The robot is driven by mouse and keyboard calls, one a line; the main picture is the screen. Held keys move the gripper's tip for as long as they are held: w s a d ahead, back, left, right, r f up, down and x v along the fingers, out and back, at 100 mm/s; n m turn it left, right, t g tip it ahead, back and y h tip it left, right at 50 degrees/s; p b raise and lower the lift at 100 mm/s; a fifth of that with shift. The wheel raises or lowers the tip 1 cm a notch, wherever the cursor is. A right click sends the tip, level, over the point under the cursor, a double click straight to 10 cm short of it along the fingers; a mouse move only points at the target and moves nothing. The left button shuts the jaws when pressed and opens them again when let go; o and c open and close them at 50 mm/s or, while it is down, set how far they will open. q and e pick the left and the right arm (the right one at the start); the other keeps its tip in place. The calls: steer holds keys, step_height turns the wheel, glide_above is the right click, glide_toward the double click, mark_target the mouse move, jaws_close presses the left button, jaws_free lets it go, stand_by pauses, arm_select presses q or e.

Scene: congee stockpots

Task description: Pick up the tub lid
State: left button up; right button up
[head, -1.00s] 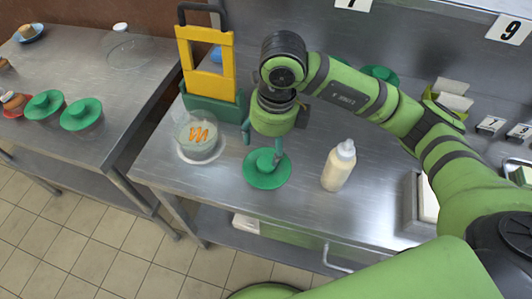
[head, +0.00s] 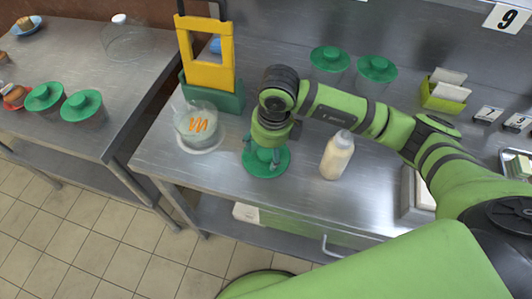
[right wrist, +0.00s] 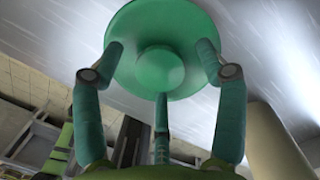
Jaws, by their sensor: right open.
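A round green lid with a raised middle knob (head: 268,170) lies flat on the steel counter, front of centre. It also shows large in the right wrist view (right wrist: 158,32). My right gripper (head: 261,152) points down right over this lid. Its three fingers are open and spread around the knob, two at the sides and one at the near side. I cannot tell whether any fingertip touches the lid. The gripper partly covers the lid in the head view. My left gripper is not in view.
A cream bottle (head: 337,155) stands close right of the lid. A glass bowl with orange marking (head: 197,127) stands left, with a yellow-framed caddy (head: 208,70) behind. Two green-lidded tubs (head: 376,68) stand at the back. A side table (head: 130,72) is at left.

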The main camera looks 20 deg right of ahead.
steer(key=c, duration=0.9)
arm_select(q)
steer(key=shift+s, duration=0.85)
arm_select(e)
steer(key=shift+c, duration=0.2)
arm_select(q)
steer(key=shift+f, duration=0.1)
arm_select(e)
steer(key=shift+r, duration=0.1)
